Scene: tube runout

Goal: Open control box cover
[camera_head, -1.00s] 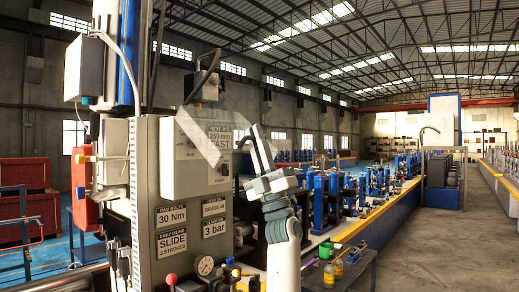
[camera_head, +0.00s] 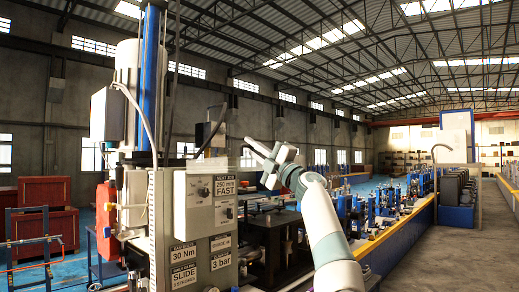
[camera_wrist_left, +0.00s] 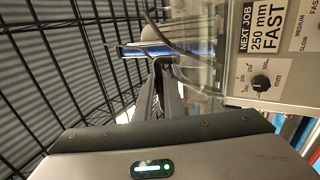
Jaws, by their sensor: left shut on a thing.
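The grey control box (camera_head: 166,205) stands left of centre, with its dials and a "NEXT JOB 250 mm FAST" label; that control face (camera_wrist_left: 275,60) shows at the upper right of the left wrist view. A clear cover (camera_wrist_left: 205,62) stands out beside the control face in the left wrist view. In the head view the cover is faint and its exact tilt is hard to tell. My left gripper (camera_head: 256,148) is at the right of the box, about level with its top; its fingers (camera_wrist_left: 160,88) are close together, shut on the cover's edge. My right gripper is out of view.
A grey post with a blue column (camera_head: 155,75) rises behind the box. A line of blue machine stands (camera_head: 385,212) runs along the right. Red cabinets (camera_head: 47,205) stand at the far left. Open floor (camera_head: 450,250) lies at the right.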

